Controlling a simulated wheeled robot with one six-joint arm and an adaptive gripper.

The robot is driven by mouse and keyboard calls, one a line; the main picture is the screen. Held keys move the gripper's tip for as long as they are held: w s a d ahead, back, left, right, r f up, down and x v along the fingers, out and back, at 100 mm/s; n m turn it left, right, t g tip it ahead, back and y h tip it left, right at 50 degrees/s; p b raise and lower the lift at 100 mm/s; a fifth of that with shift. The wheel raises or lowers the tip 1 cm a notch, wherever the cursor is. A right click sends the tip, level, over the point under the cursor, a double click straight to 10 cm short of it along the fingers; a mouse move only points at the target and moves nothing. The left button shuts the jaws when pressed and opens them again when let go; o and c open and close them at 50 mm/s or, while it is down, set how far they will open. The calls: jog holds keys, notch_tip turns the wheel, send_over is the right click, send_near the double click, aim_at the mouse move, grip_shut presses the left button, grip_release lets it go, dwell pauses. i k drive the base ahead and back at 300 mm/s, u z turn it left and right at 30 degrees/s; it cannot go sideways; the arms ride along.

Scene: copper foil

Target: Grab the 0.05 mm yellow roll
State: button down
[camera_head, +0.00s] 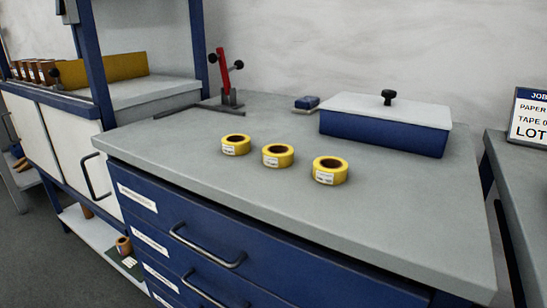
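Three yellow rolls stand in a row on the grey top of a blue drawer cabinet in the head view. The left roll (236,145) is the farthest left. The middle roll (277,156) sits a little to its right. The right roll (330,170) is nearest and looks the largest. Each lies flat with a dark hole on top and a white label on its side. The label print is too small to read, so I cannot tell which roll is 0.05 mm. My gripper is not in view.
A blue box with a white lid and black knob (385,108) stands behind the right roll. A red-handled tool (224,75) and a small blue block (307,103) are at the back. The counter's front strip (260,200) is clear. A sign (530,118) stands at right.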

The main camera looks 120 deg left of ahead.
aim_at(326, 170)
jog(key=k, duration=0.6)
jog(key=u, duration=3.45)
